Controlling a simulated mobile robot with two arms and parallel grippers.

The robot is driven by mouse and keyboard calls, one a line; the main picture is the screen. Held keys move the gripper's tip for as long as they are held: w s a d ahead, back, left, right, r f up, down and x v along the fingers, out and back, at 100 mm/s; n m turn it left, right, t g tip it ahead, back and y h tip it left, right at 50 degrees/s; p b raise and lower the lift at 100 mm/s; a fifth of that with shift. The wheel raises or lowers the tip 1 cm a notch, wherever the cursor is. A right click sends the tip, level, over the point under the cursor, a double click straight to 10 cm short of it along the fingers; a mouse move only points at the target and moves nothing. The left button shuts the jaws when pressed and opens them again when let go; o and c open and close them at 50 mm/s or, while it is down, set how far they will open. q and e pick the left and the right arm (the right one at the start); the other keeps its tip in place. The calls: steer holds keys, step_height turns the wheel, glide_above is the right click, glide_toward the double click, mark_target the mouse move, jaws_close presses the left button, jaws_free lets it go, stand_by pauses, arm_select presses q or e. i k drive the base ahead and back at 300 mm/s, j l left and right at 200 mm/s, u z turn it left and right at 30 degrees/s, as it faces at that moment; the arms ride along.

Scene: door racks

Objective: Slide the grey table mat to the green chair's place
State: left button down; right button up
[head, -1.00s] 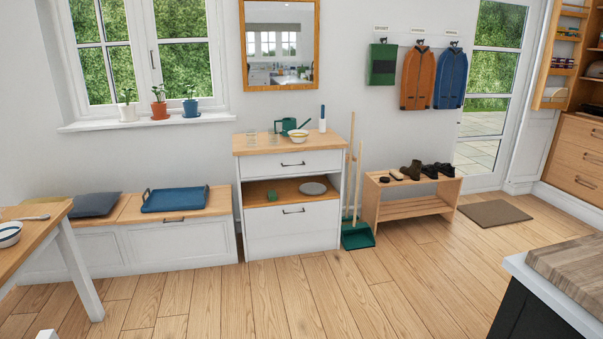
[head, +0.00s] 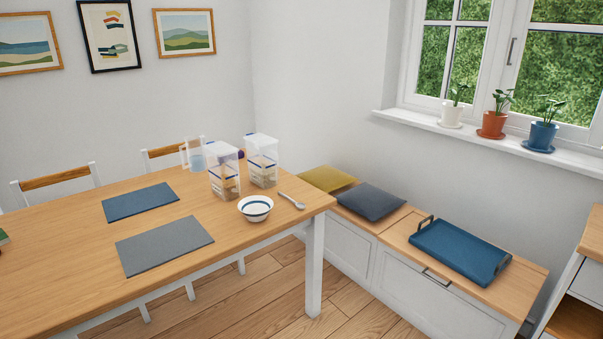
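The grey table mat (head: 164,245) lies flat on the wooden dining table (head: 60,282), near its front edge. A blue mat (head: 140,202) lies behind it, apart from it. No green chair shows; the two chairs at the far side have wooden top rails, a left one (head: 57,180) and a right one (head: 165,151). Neither of my grippers is in view.
A bench with cushions and a blue tray (head: 459,250) runs along the right wall. Floor shows between table and bench.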

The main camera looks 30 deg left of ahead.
mark_target(139, 254)
steer(key=i+j+u, duration=0.1)
steer(key=i+u, duration=0.8)
steer(key=i+l+u, duration=0.2)
steer(key=u, duration=0.2)
steer(key=i+l+u, duration=0.45)
steer(key=j, duration=0.1)
